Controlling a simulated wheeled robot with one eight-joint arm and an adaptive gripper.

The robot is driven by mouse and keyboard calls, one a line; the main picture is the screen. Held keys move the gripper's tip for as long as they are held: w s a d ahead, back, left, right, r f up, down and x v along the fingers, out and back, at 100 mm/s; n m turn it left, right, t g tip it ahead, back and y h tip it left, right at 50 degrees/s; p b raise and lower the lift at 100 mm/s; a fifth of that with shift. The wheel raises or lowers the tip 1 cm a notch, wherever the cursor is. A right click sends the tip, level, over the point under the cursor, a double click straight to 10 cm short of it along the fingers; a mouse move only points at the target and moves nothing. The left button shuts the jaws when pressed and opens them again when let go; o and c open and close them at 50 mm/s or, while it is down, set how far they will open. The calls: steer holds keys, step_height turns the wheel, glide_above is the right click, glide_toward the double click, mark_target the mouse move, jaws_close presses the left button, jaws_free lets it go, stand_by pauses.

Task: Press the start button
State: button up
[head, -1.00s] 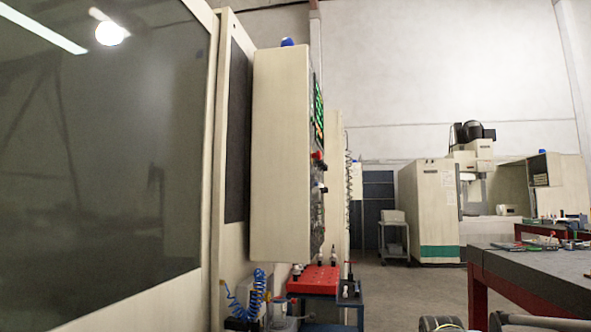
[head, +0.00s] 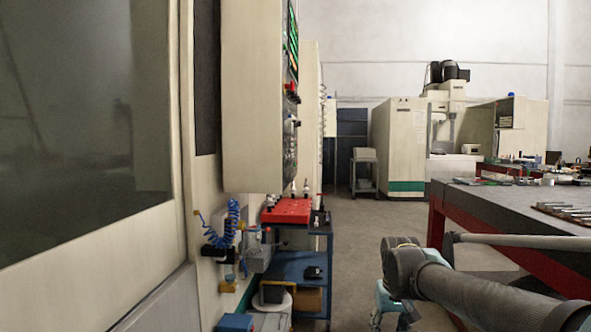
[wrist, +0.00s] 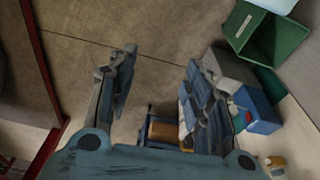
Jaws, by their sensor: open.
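The beige control box (head: 252,95) hangs on the side of the machine at the left in the head view. Its operating face (head: 291,100) shows nearly edge-on, with a green screen, red and dark knobs and other controls. I cannot tell which control is the start button. My gripper (wrist: 160,60) is open and empty in the wrist view, its two fingers spread above the floor. In the head view my arm comes in from the lower right, well to the right of and below the control box, and the fingertips cannot be made out.
A blue cart (head: 300,268) with a red tray (head: 287,211) stands below and beyond the control box. A dark-topped workbench (head: 500,215) with red legs is at the right. Another machine (head: 398,145) stands at the back.

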jaws_close()
stand_by(1.1)
